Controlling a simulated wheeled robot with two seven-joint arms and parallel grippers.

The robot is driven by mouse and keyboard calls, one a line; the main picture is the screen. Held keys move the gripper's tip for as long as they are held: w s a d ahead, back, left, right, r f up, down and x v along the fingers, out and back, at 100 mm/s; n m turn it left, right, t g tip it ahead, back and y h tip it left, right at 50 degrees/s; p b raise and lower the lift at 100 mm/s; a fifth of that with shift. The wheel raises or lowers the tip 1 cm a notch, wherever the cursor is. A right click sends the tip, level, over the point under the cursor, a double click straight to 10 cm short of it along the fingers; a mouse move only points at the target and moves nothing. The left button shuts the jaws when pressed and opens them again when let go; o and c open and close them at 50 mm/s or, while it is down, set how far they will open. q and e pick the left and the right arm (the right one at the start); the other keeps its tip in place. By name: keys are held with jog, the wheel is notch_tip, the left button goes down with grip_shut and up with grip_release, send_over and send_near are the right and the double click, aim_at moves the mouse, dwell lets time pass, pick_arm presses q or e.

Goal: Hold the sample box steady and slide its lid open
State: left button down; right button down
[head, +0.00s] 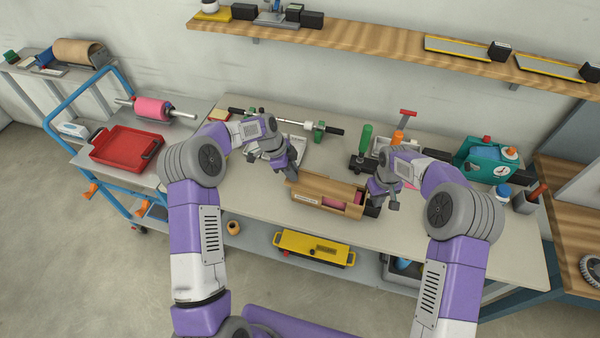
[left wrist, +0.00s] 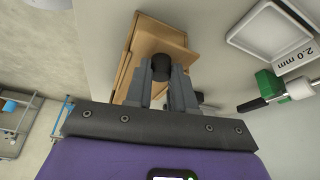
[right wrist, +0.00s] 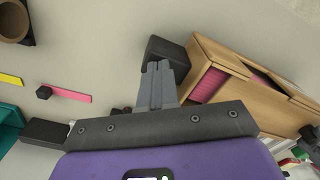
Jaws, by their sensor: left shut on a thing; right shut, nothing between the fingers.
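The wooden sample box (head: 340,207) lies on the workbench between my grippers. Its lid (head: 312,183) sits toward the left, leaving the right part of the box open with pink contents showing. My left gripper (head: 292,170) is shut on a dark knob (left wrist: 160,66) at the lid's left end. My right gripper (head: 384,203) is shut and empty beside the box's right end. In the right wrist view its fingers (right wrist: 155,72) are close to a dark block (right wrist: 168,53) at that end; I cannot tell whether they touch. Pink contents (right wrist: 210,86) also show there.
The workbench (head: 270,213) is clear in front of the box. Behind it stand a green screwdriver (head: 366,137) and other tools. A teal container (head: 485,157) is at the right. A red tray (head: 125,147) sits on a cart at the left. A yellow case (head: 314,248) lies on the lower shelf.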

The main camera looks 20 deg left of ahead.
pick_arm(q)
jog(key=a, duration=1.5)
jog(key=shift+w, duration=0.4)
pick_arm(e)
jog(key=shift+s+f, duration=0.2)
jog(key=shift+f, duration=0.15)
pick_arm(q)
jog(key=shift+a, duration=0.1)
jog(key=c, duration=0.9)
grip_release()
jog(key=shift+c, duration=0.2)
jog(key=v, duration=1.2)
pick_arm(e)
jog(key=shift+w+r+p, duration=0.1)
jog(key=shift+r+p, duration=0.25)
jog(key=shift+r, duration=0.2)
jog(key=shift+w+r+p, duration=0.1)
jog(key=shift+r+p, duration=1.4)
jog(key=shift+r, duration=1.25)
pick_arm(q)
notch_tip(320, 180, up, 4)
jog(key=shift+f, duration=0.2)
